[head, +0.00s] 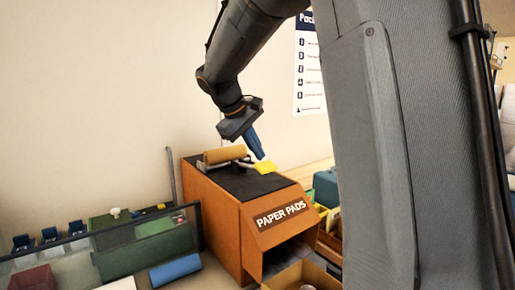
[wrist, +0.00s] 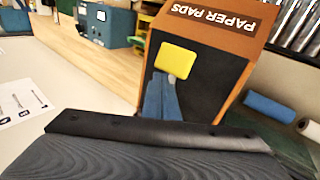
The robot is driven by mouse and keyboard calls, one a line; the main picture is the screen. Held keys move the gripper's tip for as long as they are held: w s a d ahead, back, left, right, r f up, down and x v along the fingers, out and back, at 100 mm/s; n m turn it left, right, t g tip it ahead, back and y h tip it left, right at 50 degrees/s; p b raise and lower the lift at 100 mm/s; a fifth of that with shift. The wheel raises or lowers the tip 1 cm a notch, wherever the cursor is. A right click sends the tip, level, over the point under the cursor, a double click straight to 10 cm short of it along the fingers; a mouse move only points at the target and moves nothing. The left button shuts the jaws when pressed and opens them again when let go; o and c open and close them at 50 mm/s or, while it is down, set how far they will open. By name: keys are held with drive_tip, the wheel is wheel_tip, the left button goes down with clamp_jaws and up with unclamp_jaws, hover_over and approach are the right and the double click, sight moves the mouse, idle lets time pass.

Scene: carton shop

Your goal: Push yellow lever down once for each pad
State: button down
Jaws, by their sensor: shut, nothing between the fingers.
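The orange paper pads machine (head: 228,215) stands on the bench in the head view, with a dark top, a brown roll (head: 225,155) and an open chute at its front. The yellow lever (head: 264,168) sticks out over the top near the front edge. It also shows in the wrist view (wrist: 175,60). My gripper (head: 259,153) is shut and empty, its blue fingers pointing down just above the lever in the head view. In the wrist view the fingertips (wrist: 162,80) overlap the lever's near edge; I cannot tell whether they touch it. No pad shows in the chute.
A cardboard box (head: 300,276) stands below the chute. A green machine (head: 140,240) and a blue roll (head: 175,269) are at the left. A teal box (head: 326,188) and yellow-edged bins stand at the right.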

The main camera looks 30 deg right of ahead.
drive_tip(key=shift+w+a+r+p, duration=0.1)
drive_tip(key=shift+w+r+p, duration=0.3)
drive_tip(key=shift+r+p, duration=0.4)
drive_tip(key=shift+w+a+r+p, duration=0.1)
drive_tip(key=shift+w+r+p, duration=0.4)
drive_tip(key=shift+r, duration=0.45)
drive_tip(key=shift+w+a+r+p, duration=0.1)
drive_tip(key=shift+w+r+p, duration=0.2)
drive_tip(key=shift+r+p, duration=0.55)
drive_tip(key=r+p, duration=0.1)
drive_tip(key=w+r+p, duration=0.1)
drive_tip(key=r, duration=0.1)
drive_tip(key=w+r+p, duration=0.1)
drive_tip(key=p, duration=0.1)
drive_tip(key=shift+w+a+r, duration=0.2)
drive_tip(key=shift+s, duration=0.1)
